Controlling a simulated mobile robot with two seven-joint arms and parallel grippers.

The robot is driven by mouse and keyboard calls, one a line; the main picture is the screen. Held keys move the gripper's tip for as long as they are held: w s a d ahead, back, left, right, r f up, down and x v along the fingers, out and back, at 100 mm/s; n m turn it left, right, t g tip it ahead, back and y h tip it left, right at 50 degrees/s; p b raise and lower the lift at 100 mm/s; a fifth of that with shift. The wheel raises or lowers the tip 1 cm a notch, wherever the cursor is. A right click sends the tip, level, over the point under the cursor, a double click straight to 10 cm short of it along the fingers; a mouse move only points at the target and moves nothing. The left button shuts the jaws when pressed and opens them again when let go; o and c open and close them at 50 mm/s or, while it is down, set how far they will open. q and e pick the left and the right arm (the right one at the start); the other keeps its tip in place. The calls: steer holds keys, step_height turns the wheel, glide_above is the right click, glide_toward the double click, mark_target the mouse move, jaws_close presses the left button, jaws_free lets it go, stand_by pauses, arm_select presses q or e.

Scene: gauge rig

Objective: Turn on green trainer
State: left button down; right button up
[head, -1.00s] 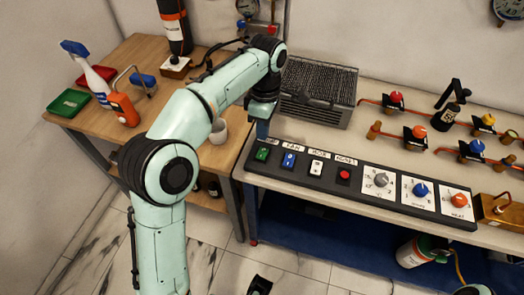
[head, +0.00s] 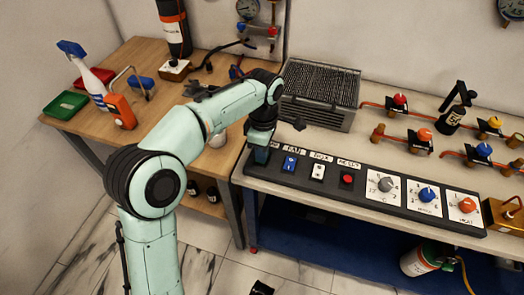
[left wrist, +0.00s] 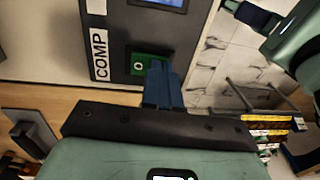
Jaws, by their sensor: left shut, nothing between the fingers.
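The green rocker switch (left wrist: 137,66) sits in the black control panel beside a label reading COMP in the left wrist view. In the head view my left gripper (head: 261,154) covers it, at the panel's left end. My left gripper's blue fingers (left wrist: 162,84) are shut and empty, right at the switch's edge. I cannot tell whether they touch it or which way it is tipped. My right gripper (left wrist: 252,16) shows at the top right of the left wrist view; its opening is unclear.
Right of the green switch the panel carries a blue switch (head: 290,163), a white switch (head: 318,172), a red button (head: 347,180) and several knobs. A grey mesh-topped unit (head: 320,94) stands behind. A wooden table (head: 140,65) is at left.

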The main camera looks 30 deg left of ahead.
arm_select(q)
steer(key=shift+s+f, duration=0.15)
steer(key=shift+f, duration=0.2)
steer(key=shift+s+r, duration=0.1)
steer(key=shift+r, duration=0.05)
